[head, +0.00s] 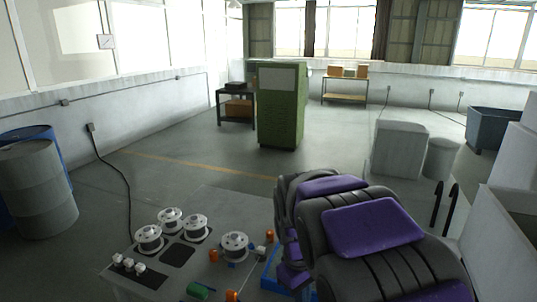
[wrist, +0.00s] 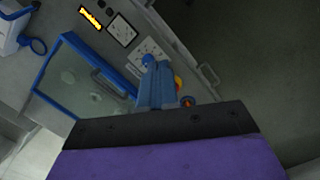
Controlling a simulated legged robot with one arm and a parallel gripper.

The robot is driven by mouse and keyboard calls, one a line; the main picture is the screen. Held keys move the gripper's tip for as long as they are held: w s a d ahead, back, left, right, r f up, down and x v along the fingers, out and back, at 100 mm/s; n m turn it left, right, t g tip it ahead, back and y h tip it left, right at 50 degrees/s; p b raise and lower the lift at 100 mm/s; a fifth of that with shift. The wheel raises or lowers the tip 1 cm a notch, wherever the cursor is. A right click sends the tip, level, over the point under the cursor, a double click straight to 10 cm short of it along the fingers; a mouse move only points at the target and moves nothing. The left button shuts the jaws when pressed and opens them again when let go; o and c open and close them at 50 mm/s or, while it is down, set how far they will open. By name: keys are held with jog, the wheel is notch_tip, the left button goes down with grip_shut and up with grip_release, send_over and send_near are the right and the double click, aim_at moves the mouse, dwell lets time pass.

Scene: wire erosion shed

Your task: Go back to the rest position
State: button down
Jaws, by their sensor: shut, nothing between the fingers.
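My gripper (wrist: 152,66) shows in the wrist view as two blue fingers close together, with nothing seen between them. It lies beyond a dark and purple part of my arm. In the head view my purple and dark grey arm is folded at the lower right, and I cannot make out the fingers there. A grey worktable (head: 205,207) is in front of me, left of my arm. White spools (head: 235,246) stand on it, with a green cylinder (head: 199,291) and small orange pieces near its front.
Two drums, the nearer one grey (head: 38,190), stand at the left wall. A green cabinet (head: 277,105) stands farther back. A white box (head: 399,150) and a grey bin (head: 441,158) are at the right. Open floor lies beyond the worktable. The wrist view shows a blue-framed panel (wrist: 62,66).

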jog(key=s+d+f+m, duration=0.1)
jog(key=s+d+m, duration=0.2)
jog(key=s, duration=1)
jog(key=s+d+m+y, duration=0.1)
jog(key=s+d+m, duration=0.2)
jog(key=s, duration=1.1)
jog(key=shift+f+m+g+b, duration=0.35)
jog(key=shift+m+b, duration=0.1)
jog(key=shift+m, duration=0.35)
jog(key=c, duration=1.9)
grip_release()
